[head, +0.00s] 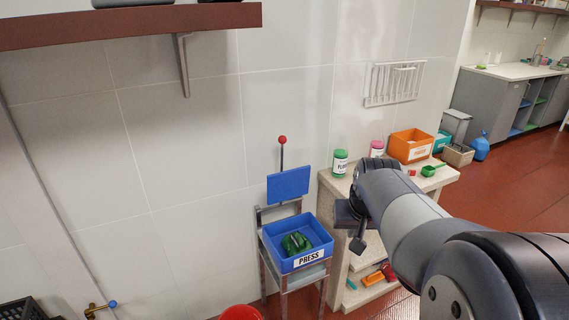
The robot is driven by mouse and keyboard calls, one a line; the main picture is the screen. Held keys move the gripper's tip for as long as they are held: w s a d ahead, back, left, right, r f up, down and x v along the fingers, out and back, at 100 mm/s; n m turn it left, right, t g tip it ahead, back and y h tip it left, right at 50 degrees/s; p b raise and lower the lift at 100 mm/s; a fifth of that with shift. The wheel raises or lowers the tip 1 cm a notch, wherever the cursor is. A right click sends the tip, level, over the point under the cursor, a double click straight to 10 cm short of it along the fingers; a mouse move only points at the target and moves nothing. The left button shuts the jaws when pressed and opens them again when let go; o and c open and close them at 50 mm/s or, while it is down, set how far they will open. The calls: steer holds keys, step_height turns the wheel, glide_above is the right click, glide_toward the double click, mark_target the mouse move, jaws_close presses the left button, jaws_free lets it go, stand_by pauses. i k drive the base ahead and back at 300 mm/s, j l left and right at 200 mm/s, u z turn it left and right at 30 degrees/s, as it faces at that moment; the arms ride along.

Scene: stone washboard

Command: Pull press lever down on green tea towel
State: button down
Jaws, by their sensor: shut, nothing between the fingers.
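The press (284,265) stands against the tiled wall on a grey metal frame. Its lever (282,155) is a thin upright rod with a red ball knob on top. A blue plate (288,185) is raised and tilted at the foot of the lever. Below it is a blue tray (309,260) labelled PRESS. The green tea towel (296,243) lies bunched inside the tray, with the plate clear above it. My gripper (357,246) is shut and empty, pointing down to the right of the tray, lower than the knob and apart from the press.
A stone bench (334,188) stands right of the press, partly behind my arm. It bears a green-lidded jar (340,163), a pink-lidded jar (377,149) and an orange bin (410,147). A brown shelf (130,25) juts out at upper left. A red bucket (240,313) sits below.

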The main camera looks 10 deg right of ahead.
mark_target(282, 186)
steer(key=i+l+u, duration=0.65)
steer(key=i+l, duration=0.15)
steer(key=i+l+u, duration=0.3)
steer(key=l, duration=0.35)
